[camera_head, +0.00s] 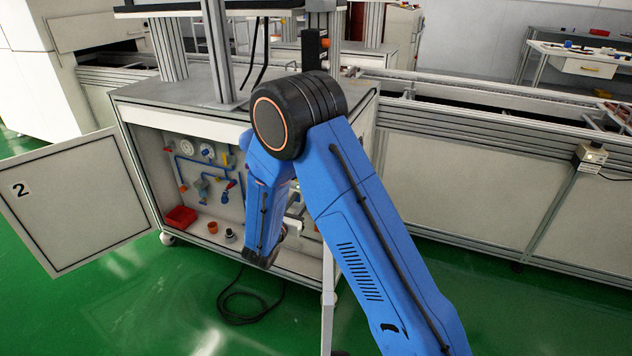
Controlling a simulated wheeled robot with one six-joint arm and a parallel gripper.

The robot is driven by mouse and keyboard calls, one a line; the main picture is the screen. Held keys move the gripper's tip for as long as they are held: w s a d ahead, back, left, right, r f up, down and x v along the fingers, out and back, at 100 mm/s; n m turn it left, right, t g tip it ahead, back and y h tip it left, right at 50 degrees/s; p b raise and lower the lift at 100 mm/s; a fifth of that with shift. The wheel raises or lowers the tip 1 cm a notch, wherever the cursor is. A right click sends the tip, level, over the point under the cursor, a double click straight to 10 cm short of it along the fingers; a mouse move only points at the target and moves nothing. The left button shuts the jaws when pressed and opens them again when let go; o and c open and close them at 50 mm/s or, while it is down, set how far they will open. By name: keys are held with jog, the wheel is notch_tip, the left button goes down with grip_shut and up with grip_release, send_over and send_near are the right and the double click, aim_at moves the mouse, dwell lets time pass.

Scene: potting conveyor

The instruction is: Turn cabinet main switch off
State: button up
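The open cabinet (245,130) stands under the bench top in the middle of the view. Its left door (75,205), marked "2", is swung wide open. A narrow pale panel (328,280) at the right looks like another door seen edge-on. Inside are blue pipes with small red and blue valve handles (228,188) and round white gauges (187,147). I cannot pick out the main switch; my blue arm covers the cabinet's right part. My forearm points down in front of the opening. My gripper is hidden behind it.
A red bin (181,217) and an orange cup (213,227) are on the cabinet floor. A black cable (240,318) lies coiled on the green floor in front. A conveyor (480,185) runs to the right, with a small box (592,155) on its side.

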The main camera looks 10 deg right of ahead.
jog(key=x, duration=1.3)
jog(key=c, duration=0.8)
